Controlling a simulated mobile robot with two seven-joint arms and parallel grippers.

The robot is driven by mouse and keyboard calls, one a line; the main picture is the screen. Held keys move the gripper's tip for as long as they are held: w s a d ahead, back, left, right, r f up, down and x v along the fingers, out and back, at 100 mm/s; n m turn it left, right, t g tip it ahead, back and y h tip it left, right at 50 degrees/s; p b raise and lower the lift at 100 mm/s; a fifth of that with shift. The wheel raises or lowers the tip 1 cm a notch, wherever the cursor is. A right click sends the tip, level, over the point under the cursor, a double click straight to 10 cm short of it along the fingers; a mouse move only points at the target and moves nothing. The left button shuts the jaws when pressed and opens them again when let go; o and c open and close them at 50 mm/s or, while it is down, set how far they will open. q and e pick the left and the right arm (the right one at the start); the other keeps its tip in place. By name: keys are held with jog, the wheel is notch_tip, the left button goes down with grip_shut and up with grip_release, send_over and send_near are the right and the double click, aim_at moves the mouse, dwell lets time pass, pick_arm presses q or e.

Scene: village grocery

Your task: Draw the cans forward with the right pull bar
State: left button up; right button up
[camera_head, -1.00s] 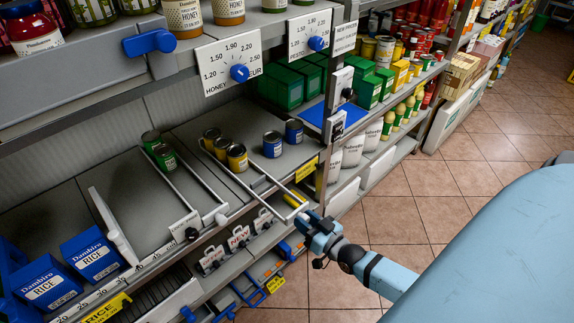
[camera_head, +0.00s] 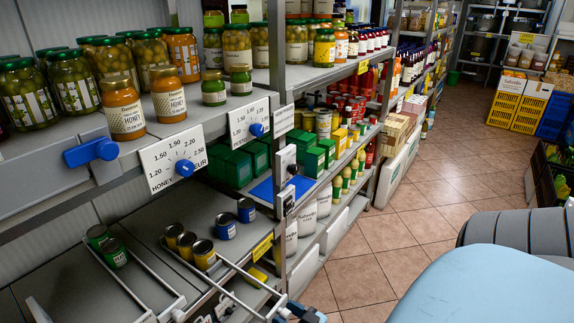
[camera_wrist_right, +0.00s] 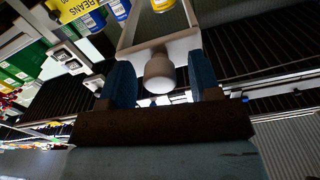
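The right pull bar (camera_head: 248,280) is a pale frame whose two rods reach back beside several yellow cans (camera_head: 203,254). Its front end sticks out past the shelf edge. In the right wrist view the bar's pale round knob (camera_wrist_right: 159,74) sits between the blue fingers of my right gripper (camera_wrist_right: 161,85). Narrow gaps show on both sides, so the gripper looks open around the knob. In the head view my right gripper (camera_head: 300,312) is cut off at the bottom edge. Two blue cans (camera_head: 225,226) stand right of the bar. My left gripper is not in view.
Two green cans (camera_head: 115,253) stand in a left pull bar (camera_head: 140,298). Above are a price panel (camera_head: 172,160) with a blue knob and a shelf of honey jars (camera_head: 122,108). A post (camera_head: 279,150) stands right of the bay. Tiled floor (camera_head: 365,280) lies clear to the right.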

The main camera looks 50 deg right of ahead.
jog(key=shift+s, duration=0.1)
jog(key=s+d, duration=0.1)
jog(key=s, duration=1.2)
jog(key=shift+s+b, duration=0.3)
jog(key=shift+b, duration=0.1)
jog(key=shift+w, duration=0.1)
